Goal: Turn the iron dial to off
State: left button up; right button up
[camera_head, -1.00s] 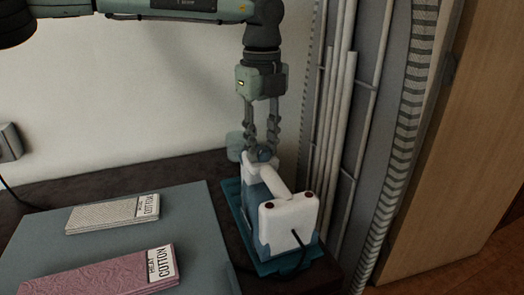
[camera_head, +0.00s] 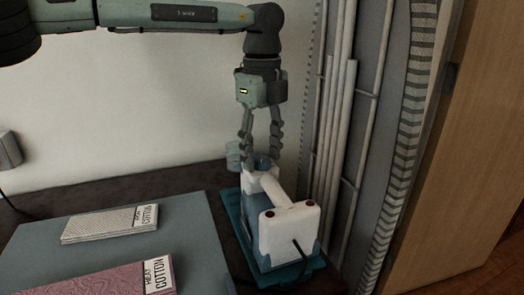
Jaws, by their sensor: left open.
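The iron (camera_head: 288,228) is white and blue-grey and stands on a teal base (camera_head: 236,218) at the right end of the dark counter. Its back, with a dark cord, faces me. A small round blue-grey dial (camera_head: 263,162) shows at its far top end. My left gripper (camera_head: 261,156) points down over it, with its fingers apart and the tips on either side of the dial. I cannot tell whether the fingertips touch it. The dial's markings are too small to read. My right gripper is not in view.
A blue-grey board (camera_head: 190,236) lies left of the iron, bearing a folded white cloth (camera_head: 95,226) and a folded pink cloth (camera_head: 105,280), both labelled cotton. Upright pale pipes (camera_head: 340,130) and a wooden panel (camera_head: 445,150) stand close on the right. A wall is behind.

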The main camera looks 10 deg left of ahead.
aim_at(262, 158)
pick_arm(q)
notch_tip(262, 158, up, 12)
dwell(0.5)
